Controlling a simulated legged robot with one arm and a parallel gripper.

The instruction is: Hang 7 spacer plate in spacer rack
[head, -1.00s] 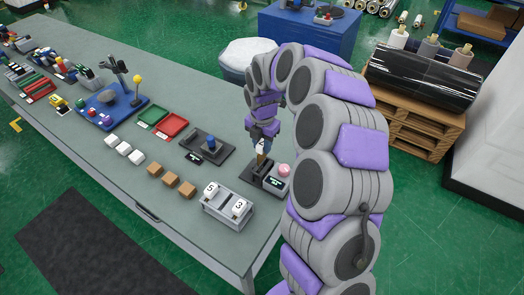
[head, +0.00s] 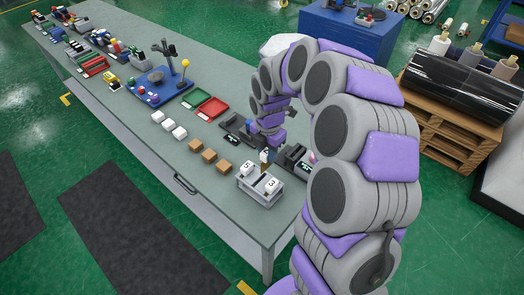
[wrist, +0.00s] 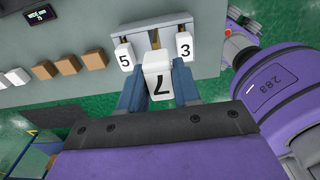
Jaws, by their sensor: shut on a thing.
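My gripper (wrist: 160,95) is shut on the white spacer plate marked 7 (wrist: 158,76), which sits between its two blue-grey fingers in the wrist view. The grey spacer rack (wrist: 152,27) is just beyond it. Plate 5 (wrist: 125,57) hangs on the rack's left side and plate 3 (wrist: 184,47) on its right, with a gap between them. Plate 7 appears in front of that gap; I cannot tell whether it touches the rack. In the head view my gripper (head: 267,149) is just behind the rack (head: 259,195), partly hidden by my arm.
Several brown blocks (head: 209,155) and white blocks (head: 168,125) lie left of the rack. A red tray (head: 212,108) and a dark fixture (head: 238,128) stand behind. The table's front edge is close to the rack.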

